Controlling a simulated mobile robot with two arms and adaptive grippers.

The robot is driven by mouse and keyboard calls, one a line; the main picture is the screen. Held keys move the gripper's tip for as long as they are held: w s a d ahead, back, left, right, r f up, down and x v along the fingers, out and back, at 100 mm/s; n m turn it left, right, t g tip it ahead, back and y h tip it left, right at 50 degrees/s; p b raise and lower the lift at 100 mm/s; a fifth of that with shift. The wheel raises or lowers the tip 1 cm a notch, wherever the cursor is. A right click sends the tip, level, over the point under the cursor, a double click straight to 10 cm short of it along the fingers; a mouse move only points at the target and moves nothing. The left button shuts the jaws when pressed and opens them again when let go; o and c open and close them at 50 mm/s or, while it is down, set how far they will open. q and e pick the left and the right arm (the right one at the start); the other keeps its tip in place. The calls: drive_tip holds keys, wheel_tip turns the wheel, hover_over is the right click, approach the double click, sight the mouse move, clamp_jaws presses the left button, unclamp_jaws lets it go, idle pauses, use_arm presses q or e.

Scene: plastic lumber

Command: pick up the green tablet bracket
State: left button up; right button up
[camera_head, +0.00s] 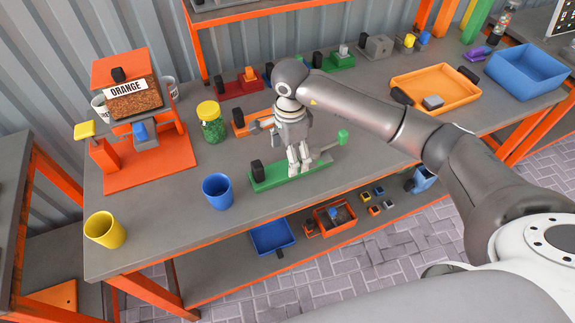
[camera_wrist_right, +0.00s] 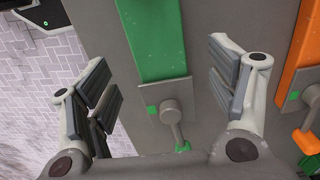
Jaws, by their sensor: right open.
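A long green bracket (camera_head: 290,176) lies on the grey workbench (camera_head: 165,225), with a black knob at its left end and a grey lever with a green tip at its right end. I take it as the green tablet bracket. My right gripper (camera_head: 299,158) points down over its middle. In the right wrist view the green bar (camera_wrist_right: 155,40) and its grey lever block (camera_wrist_right: 177,108) show between the spread fingers of my right gripper (camera_wrist_right: 165,92). The gripper is open and empty. Whether a finger touches the bracket is unclear. My left gripper is not in view.
An orange bracket (camera_head: 241,125) lies close behind, also at the right wrist view's edge (camera_wrist_right: 300,62). A blue cup (camera_head: 217,191), yellow cup (camera_head: 105,230) and green-filled jar (camera_head: 211,122) stand leftward. An orange tray (camera_head: 436,82) and blue bin (camera_head: 525,70) are right.

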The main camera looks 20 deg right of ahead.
drive_tip(key=f, duration=0.1)
drive_tip(key=f+p, duration=0.1)
drive_tip(key=f, duration=0.1)
drive_tip(key=shift+s+a+f+p, duration=0.1)
drive_tip(key=shift+a+f+p, duration=0.1)
drive_tip(key=shift+f+p, duration=0.1)
drive_tip(key=shift+f, duration=0.55)
drive_tip(key=c, duration=1.1)
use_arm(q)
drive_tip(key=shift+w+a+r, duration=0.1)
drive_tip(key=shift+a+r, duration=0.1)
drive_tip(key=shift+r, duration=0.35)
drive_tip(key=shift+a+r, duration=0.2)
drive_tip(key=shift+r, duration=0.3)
use_arm(e)
drive_tip(key=c, duration=0.4)
drive_tip(key=shift+o, duration=0.2)
drive_tip(key=shift+r, duration=0.1)
